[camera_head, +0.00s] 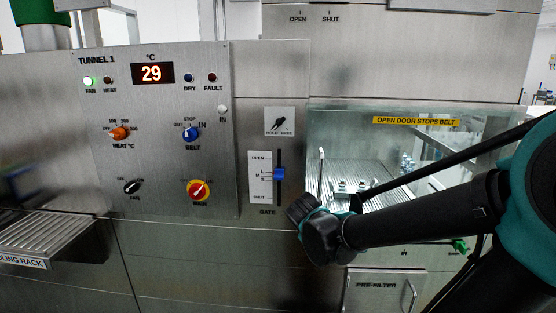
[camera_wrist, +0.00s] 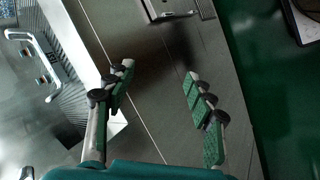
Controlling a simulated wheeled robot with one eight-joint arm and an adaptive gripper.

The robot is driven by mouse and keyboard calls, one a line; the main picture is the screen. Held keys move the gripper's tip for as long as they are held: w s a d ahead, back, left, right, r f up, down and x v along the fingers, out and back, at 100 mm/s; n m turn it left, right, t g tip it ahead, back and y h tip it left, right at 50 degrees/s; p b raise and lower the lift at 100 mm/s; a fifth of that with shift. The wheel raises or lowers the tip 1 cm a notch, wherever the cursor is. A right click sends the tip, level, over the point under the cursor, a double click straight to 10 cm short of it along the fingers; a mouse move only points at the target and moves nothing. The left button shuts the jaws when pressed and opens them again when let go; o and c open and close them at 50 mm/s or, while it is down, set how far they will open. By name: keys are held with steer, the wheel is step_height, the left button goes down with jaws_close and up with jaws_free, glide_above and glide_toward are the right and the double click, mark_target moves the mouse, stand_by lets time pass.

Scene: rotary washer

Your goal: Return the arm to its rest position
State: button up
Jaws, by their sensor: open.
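My arm (camera_head: 420,222) reaches in from the right in the head view, across the front of the glass-doored washer tunnel (camera_head: 480,145). Its dark elbow-like end is in front of the steel panel, below the gate slider (camera_head: 279,174). My gripper (camera_wrist: 158,76) shows in the wrist view with its two green-padded fingers spread apart and nothing between them. It is in front of steel panelling. I cannot make out its fingers in the head view, where the arm hides them.
The control panel (camera_head: 160,190) at left has a lit display reading 29 and several knobs. A cooling rack (camera_head: 45,232) juts out at the lower left. A pre-filter panel (camera_head: 383,297) with handles is below the arm. Green floor (camera_wrist: 270,90) shows at right in the wrist view.

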steer(key=s+d+f+m+g+y, duration=0.1)
steer(key=s+d+f+m+y, duration=0.2)
steer(key=s+d+f+m, duration=0.2)
steer(key=s+f+m, duration=0.3)
steer(key=s, duration=0.2)
steer(key=shift+f+m+g+y, duration=0.3)
steer(key=shift+f+y, duration=0.05)
steer(key=shift+y, duration=0.05)
steer(key=shift+w+d, duration=0.1)
steer(key=shift+d, duration=0.05)
steer(key=shift+c, duration=0.6)
